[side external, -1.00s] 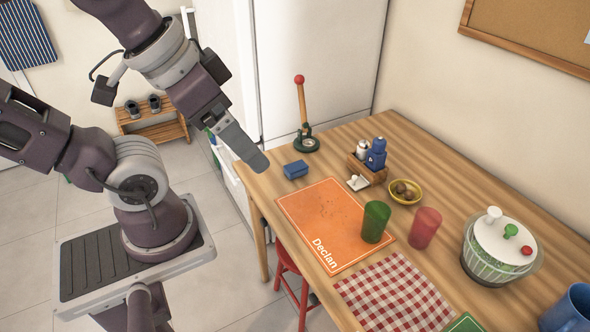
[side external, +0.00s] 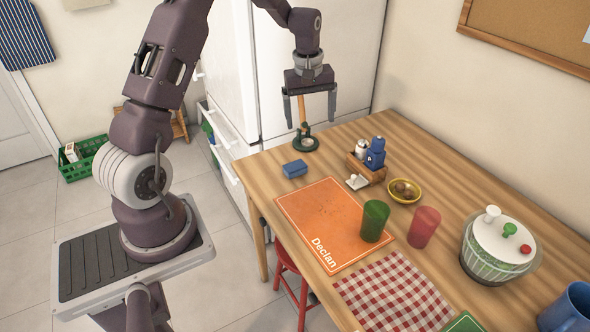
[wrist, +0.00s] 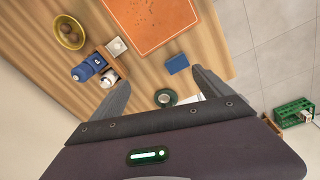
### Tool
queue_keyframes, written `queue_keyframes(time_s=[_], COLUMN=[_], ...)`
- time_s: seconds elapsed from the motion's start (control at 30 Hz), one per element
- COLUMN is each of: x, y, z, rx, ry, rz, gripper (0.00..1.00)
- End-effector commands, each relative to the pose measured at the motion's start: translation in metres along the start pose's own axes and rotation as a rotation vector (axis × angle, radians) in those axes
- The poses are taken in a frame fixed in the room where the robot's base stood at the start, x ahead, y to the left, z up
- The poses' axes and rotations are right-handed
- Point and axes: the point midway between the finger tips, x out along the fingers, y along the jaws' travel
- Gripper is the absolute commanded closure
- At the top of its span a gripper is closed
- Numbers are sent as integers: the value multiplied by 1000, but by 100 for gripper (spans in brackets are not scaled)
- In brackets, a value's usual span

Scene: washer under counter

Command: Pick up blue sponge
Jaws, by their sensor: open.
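The blue sponge (side external: 295,169) lies flat on the wooden table near its left edge, just behind the orange placemat. It also shows in the wrist view (wrist: 177,64), beyond my fingertips and nearer the right finger. My gripper (side external: 310,119) is open and empty, pointing down above the far left part of the table. It is above the sponge and a little behind it, clear of it. In the wrist view my gripper (wrist: 162,80) shows its two fingers spread wide apart.
A green-based stand (side external: 304,142) with a wooden post is just behind the sponge, below my gripper. A wooden caddy (side external: 366,170) with a blue bottle and shaker is to the right. The orange placemat (side external: 318,215), green cup (side external: 375,221) and yellow bowl (side external: 404,191) are nearer.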

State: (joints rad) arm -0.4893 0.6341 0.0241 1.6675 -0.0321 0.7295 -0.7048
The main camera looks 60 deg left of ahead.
Motion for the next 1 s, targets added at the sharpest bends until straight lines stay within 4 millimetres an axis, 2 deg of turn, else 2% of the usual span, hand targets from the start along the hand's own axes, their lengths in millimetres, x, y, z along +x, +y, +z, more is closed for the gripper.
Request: queue_keyframes(time_s=[0.03,0.1,0.2,0.3,0.7,0.93,0.97,1.0], x=[40,83,122,140,203,207,207,207], y=[-9,-20,-34,-40,-43,-43,-43,-43], z=[-20,-40,-54,-57,-50,-49,-49,-49], rx=[-94,-203,-302,-338,-338,-337,-337,-337], ry=[-24,-43,-58,-64,-65,-64,-64,-64], rz=[-31,-58,-82,-91,-92,-91,-91,-91], gripper=[11,11,11,11,11,11,13,21])
